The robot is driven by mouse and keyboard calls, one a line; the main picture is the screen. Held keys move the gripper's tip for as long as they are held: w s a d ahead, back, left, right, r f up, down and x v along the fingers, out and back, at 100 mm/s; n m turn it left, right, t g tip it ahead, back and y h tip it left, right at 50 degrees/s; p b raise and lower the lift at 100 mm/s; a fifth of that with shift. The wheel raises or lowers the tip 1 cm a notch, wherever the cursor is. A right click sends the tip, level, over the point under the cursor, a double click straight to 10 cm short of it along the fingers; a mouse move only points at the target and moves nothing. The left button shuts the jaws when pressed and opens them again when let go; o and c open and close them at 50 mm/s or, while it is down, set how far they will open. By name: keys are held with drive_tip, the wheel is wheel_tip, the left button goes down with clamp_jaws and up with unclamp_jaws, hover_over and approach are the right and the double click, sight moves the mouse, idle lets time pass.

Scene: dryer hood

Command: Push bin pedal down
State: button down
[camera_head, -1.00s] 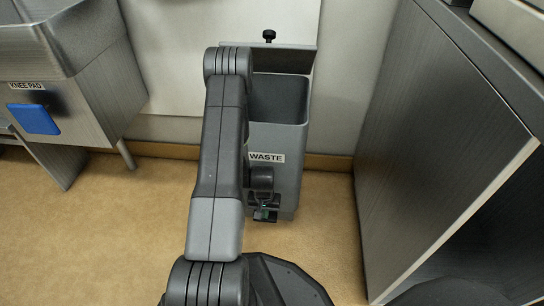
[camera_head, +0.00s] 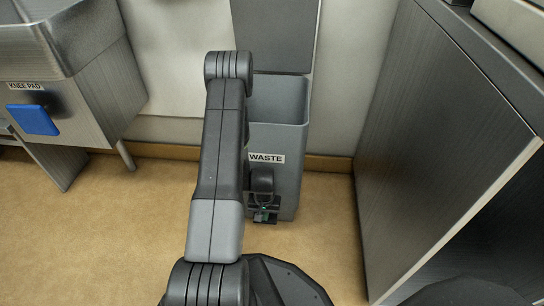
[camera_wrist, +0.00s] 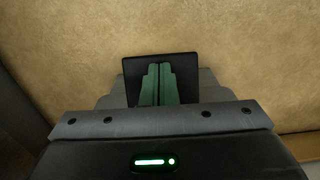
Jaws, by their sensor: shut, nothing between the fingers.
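The grey bin (camera_head: 285,185) labelled WASTE stands against the wall, partly hidden by my arm. Its grey lid (camera_head: 275,35) stands up against the wall, and the bin's mouth is open. The black pedal (camera_wrist: 187,62) is a flat square plate low at the bin's front. My gripper (camera_head: 264,215) is down at the bin's foot, over the pedal. In the wrist view my gripper's green fingers (camera_wrist: 159,68) are shut together and lie over the pedal, seemingly touching it. Their contact point is hard to make out.
A metal cabinet (camera_head: 440,150) stands close to the right of the bin. At the left is a metal sink unit (camera_head: 75,60) with a blue knee pad (camera_head: 34,119). The tan floor (camera_head: 130,220) in front of the bin is clear apart from my own body.

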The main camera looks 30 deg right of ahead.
drive_tip(key=shift+s+a+f, duration=0.15)
drive_tip(key=shift+s, duration=0.1)
wheel_tip(320, 180, up, 9)
drive_tip(key=p, duration=0.5)
drive_tip(key=shift+w, duration=0.15)
idle(0.4)
drive_tip(key=shift+f+b, duration=1.7)
drive_tip(key=shift+f, duration=1.45)
drive_tip(key=shift+r, duration=0.15)
